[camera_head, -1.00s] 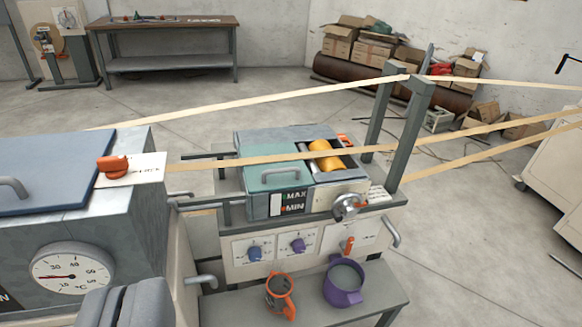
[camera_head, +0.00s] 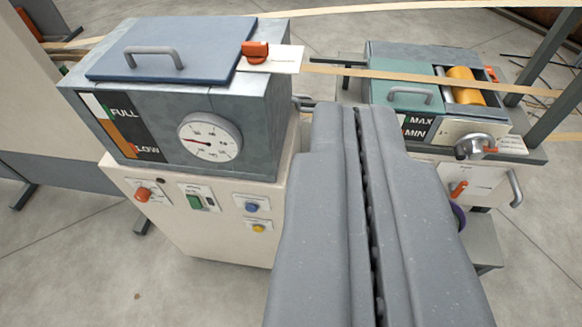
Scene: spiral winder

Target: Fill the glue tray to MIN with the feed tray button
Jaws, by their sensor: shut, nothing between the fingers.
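The glue tray (camera_head: 385,62) is a grey box with a teal lid, a yellow roller and a MAX/MIN gauge (camera_head: 418,127) on its front, at right. The gripper hides part of the gauge, so its level cannot be read. The cream cabinet under the grey tank (camera_head: 260,100) carries a blue button (camera_head: 251,207), a yellow button (camera_head: 258,227), a green switch (camera_head: 195,202) and an orange knob (camera_head: 143,194). Their labels are too small to read. My gripper (camera_head: 356,110) is shut and empty, large in front of the cabinet's right side, right of the buttons.
The tank has a blue lid (camera_head: 185,50), a FULL/LOW gauge (camera_head: 122,128) and a round dial (camera_head: 208,141). An orange valve handle (camera_head: 255,51) sits on its top edge. Tan strips (camera_head: 430,78) run across above the machine. Floor in front of the cabinet at left is clear.

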